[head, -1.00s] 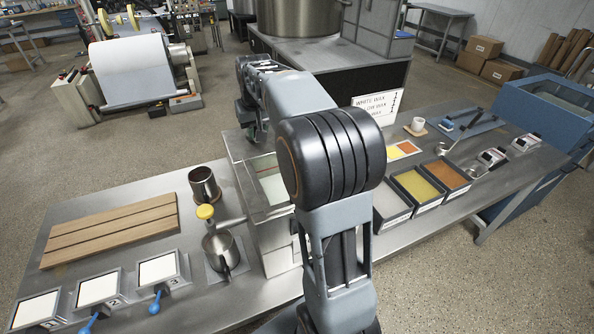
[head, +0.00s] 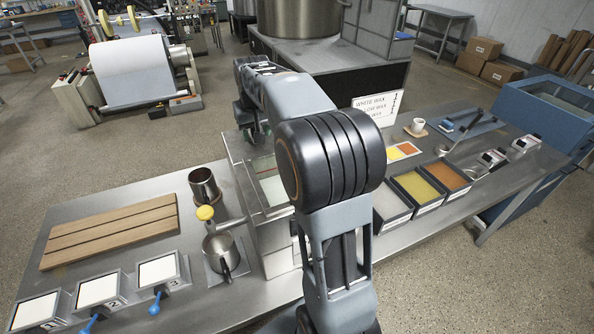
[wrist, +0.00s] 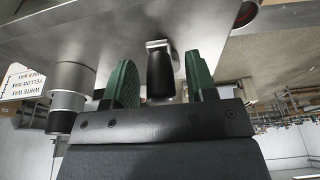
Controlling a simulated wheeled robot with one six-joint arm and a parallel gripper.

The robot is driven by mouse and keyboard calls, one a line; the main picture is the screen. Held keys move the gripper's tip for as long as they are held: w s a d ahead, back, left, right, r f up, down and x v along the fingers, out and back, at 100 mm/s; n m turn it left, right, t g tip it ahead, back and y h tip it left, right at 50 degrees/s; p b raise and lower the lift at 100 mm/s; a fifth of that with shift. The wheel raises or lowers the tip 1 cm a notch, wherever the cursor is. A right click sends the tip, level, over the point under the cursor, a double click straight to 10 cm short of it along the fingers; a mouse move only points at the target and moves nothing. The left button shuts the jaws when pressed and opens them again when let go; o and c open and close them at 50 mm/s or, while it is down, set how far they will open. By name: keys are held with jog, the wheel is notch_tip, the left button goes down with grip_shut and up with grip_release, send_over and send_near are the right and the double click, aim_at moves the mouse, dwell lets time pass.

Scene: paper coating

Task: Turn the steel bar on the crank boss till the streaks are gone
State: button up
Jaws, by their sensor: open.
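My gripper (wrist: 161,72) is open in the wrist view, its green fingers apart. A short dark piece with a bright steel end (wrist: 159,46) stands between the fingers with a gap on each side; I cannot tell whether it is the steel bar. In the head view my arm hides most of my gripper beyond the steel coating box (head: 262,208). The box's glass top shows a pale green surface, partly covered by my arm; I cannot make out streaks there.
A round steel post (wrist: 72,88) stands left of the fingers in the wrist view. A steel cup (head: 203,186) and a pitcher (head: 222,256) stand near the yellow knob. Wax trays (head: 420,190) lie right of my arm. A wooden board (head: 110,232) lies at left.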

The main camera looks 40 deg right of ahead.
jog(key=shift+r, duration=0.1)
notch_tip(320, 180, up, 8)
jog(key=p, duration=0.7)
dwell(0.5)
